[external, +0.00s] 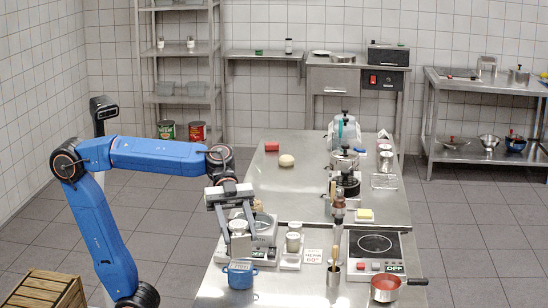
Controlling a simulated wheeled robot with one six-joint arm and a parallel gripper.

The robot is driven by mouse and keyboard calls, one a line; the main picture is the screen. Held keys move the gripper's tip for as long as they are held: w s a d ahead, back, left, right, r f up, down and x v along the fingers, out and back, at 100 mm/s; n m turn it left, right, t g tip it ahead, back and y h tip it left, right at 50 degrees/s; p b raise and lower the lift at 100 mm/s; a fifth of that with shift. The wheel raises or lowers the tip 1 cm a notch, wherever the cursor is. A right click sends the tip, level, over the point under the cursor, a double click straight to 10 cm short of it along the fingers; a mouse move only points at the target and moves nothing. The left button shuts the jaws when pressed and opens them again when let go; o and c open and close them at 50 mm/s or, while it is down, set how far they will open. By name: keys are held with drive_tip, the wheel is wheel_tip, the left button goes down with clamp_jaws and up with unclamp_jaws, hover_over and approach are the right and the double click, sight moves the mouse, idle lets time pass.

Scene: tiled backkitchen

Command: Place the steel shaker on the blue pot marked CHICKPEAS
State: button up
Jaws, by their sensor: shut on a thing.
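My gripper (237,231) points down over the near left part of the steel table. It is shut on the steel shaker (240,244), a small upright metal cylinder between its fingers. The blue pot (240,279) with a pale label stands on the table just below the shaker. The label's writing is too small to read. The shaker's base appears close above the pot's top; I cannot tell whether they touch.
A utensil holder (333,275), a hot plate (375,246) and a red pan (386,287) are further right. The table's left edge is close to the pot.

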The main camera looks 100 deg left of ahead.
sight(242, 252)
drive_tip(key=shift+f, duration=1.7)
drive_tip(key=o, duration=1.2)
drive_tip(key=shift+f, duration=0.1)
drive_tip(key=shift+c, duration=0.2)
drive_tip(key=v, duration=1.2)
